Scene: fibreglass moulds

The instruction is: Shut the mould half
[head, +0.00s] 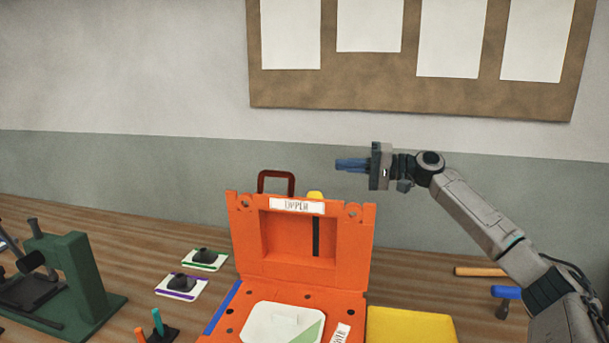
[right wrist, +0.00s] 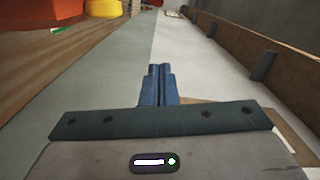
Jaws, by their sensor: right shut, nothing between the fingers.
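The orange mould has its upper half (head: 246,240) standing open, nearly upright, with a label reading "UPPER" (head: 297,206). A dark red handle (head: 276,173) shows above and behind its top edge. The lower half (head: 346,302) lies flat on the bench, with a white and green plate (head: 270,316) on it. My right gripper (head: 340,165) is in the air above and right of the upper half's top edge, blue fingers pointing left. It is shut, empty and apart from the mould. In the right wrist view its fingers (right wrist: 157,84) are together. My left gripper does not show.
A green bench device (head: 80,270) stands at the left. Two small cards with dark lumps (head: 205,257) lie left of the mould. A yellow block (head: 410,325) and tools with orange (head: 480,271) and blue (head: 507,292) handles are at the right. The wall is behind.

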